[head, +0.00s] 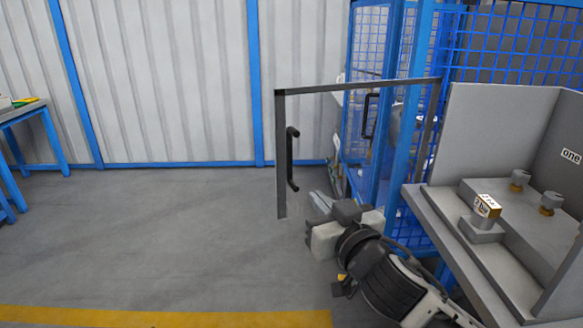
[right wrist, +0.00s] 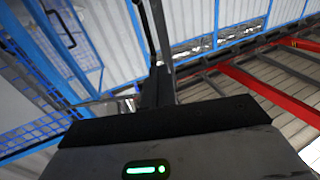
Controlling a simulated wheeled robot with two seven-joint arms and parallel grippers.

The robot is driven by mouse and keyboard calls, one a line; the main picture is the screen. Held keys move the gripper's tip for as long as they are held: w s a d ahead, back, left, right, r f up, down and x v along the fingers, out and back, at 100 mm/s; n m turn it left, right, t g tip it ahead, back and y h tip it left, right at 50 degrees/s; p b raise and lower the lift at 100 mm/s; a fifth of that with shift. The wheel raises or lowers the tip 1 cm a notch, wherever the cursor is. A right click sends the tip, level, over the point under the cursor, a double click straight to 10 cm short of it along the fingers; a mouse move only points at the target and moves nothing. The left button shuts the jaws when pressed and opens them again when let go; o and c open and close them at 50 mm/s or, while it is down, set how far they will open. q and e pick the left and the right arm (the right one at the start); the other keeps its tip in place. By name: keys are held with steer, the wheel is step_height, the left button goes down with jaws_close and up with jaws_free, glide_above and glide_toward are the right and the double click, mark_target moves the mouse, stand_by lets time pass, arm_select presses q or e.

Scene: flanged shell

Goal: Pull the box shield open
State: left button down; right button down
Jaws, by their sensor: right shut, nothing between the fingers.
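The box shield is a clear panel with a thin dark frame (head: 350,87). It stands out to the left of the grey box (head: 490,130), away from its front. A black bar handle (head: 292,158) is upright near the shield's free left edge. My right gripper (head: 318,201) is low beside that edge, below and right of the handle. In the right wrist view its fingers (right wrist: 157,88) are together and empty, with the dark handle (right wrist: 146,30) beyond them. I cannot tell whether the fingers touch the shield. My left gripper is not in view.
A grey table (head: 425,212) at the right carries the box and small metal fixtures (head: 485,210). A blue mesh cage (head: 515,50) stands behind. A blue workbench (head: 30,115) is at the far left. The grey floor (head: 150,235) at the left is clear.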

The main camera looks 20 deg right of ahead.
steer(key=p, duration=0.2)
glide_toward(286, 162)
steer(key=w, duration=0.5)
steer(key=shift+w+a+r, duration=0.1)
steer(key=shift+w+a, duration=0.15)
steer(key=shift+w, duration=0.6)
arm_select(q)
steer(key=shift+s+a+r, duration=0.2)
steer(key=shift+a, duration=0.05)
arm_select(e)
steer(key=shift+w, duration=0.1)
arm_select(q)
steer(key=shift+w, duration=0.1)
